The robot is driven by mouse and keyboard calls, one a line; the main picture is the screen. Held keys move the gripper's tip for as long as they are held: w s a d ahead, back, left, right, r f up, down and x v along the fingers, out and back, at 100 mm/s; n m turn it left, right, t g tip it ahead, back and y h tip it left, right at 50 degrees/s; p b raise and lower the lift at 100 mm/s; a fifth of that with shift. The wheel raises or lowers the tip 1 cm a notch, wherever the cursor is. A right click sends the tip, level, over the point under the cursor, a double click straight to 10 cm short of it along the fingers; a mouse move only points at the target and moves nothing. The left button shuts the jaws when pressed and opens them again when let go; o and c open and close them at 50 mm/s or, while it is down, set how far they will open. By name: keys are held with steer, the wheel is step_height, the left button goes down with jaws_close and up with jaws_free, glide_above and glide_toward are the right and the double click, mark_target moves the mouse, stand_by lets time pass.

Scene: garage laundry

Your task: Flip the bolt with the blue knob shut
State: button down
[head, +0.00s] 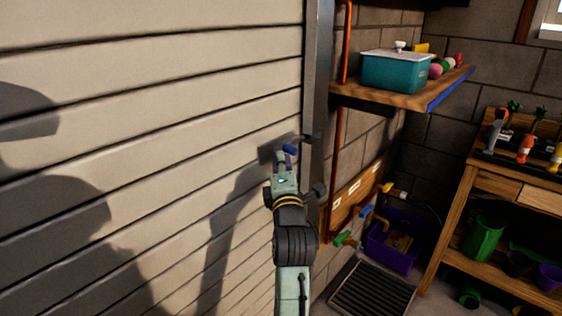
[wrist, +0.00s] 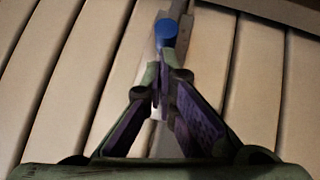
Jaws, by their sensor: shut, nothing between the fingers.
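The blue knob (head: 290,149) sits on a bolt with a grey plate (head: 266,153), mounted on the slatted cream door (head: 150,130) near its right edge. In the wrist view the blue knob (wrist: 166,31) stands just beyond my fingertips, with the metal plate (wrist: 184,52) around it. My gripper (head: 285,163) is at the bolt, just below the knob in the head view. In the wrist view my gripper (wrist: 161,76) has its fingertips together with nothing between them. Whether the fingertips touch the knob or bolt cannot be told. The fingers hide part of the bolt.
A grey door post (head: 316,90) stands just right of the bolt, with an orange pipe (head: 338,160) beyond it. A wooden shelf (head: 400,94) holds a teal box (head: 396,72). A purple crate (head: 393,247) and a floor grate (head: 371,289) lie lower right. A workbench (head: 455,225) stands far right.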

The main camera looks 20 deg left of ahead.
mark_target(294, 155)
steer(key=w, duration=0.1)
steer(key=w+d, duration=0.1)
steer(key=w, duration=0.3)
steer(key=shift+d+b, duration=0.35)
steer(key=shift+b, duration=0.05)
steer(key=shift+s, duration=0.1)
steer(key=shift+f, duration=0.1)
